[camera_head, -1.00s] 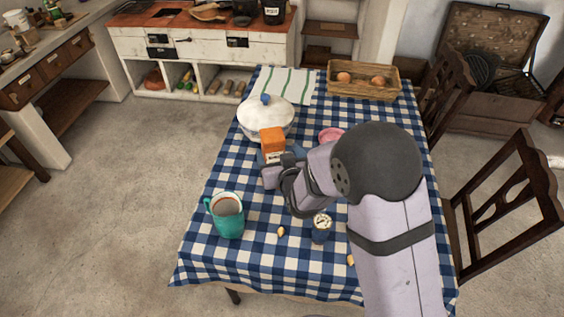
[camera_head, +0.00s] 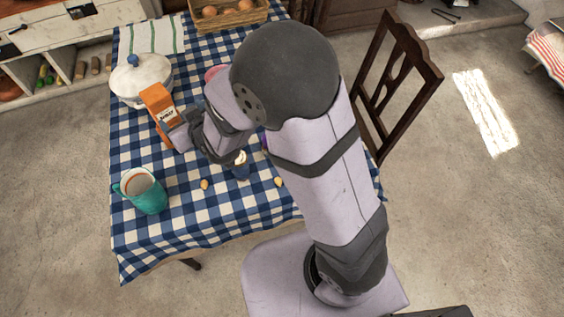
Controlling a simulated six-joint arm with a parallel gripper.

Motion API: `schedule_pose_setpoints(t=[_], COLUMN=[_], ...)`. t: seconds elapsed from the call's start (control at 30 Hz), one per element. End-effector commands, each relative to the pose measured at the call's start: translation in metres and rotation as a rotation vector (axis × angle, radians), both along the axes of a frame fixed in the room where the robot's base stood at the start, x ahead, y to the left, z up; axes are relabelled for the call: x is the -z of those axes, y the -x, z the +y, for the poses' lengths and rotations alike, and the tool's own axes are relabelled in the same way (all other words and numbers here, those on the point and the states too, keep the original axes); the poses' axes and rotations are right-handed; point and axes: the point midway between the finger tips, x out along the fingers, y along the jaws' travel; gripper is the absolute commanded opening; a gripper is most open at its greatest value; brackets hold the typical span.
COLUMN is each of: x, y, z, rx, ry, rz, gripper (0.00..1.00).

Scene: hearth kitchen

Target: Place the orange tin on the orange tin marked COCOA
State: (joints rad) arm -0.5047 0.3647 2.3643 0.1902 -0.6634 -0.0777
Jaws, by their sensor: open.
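A tall orange shape (camera_head: 159,108) with a dark-lettered label stands on the checked cloth, in front of the white lidded pot. I cannot tell whether it is one tin or two stacked, and the lettering is too small to read surely. My gripper (camera_head: 174,134) is open at its lower right side, close to it. Whether the fingers touch it is unclear, as the gripper hides part of its base.
The white pot (camera_head: 141,80) stands right behind the orange shape. An egg basket (camera_head: 228,14) and striped towel (camera_head: 152,36) lie at the back.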

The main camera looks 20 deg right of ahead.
Motion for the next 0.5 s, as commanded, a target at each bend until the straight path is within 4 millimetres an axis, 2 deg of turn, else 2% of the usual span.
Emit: schedule_pose_setpoints(t=[0.17,0.27,0.4,0.5], x=[0.019,0.031,0.043,0.045], y=[0.023,0.052,0.105,0.146], z=[-0.057,-0.096,-0.146,-0.176], rx=[0.068,0.115,0.186,0.234], ry=[0.057,0.095,0.141,0.165], rz=[0.213,0.371,0.599,0.746], gripper=[0.74,0.74,0.74,0.74])
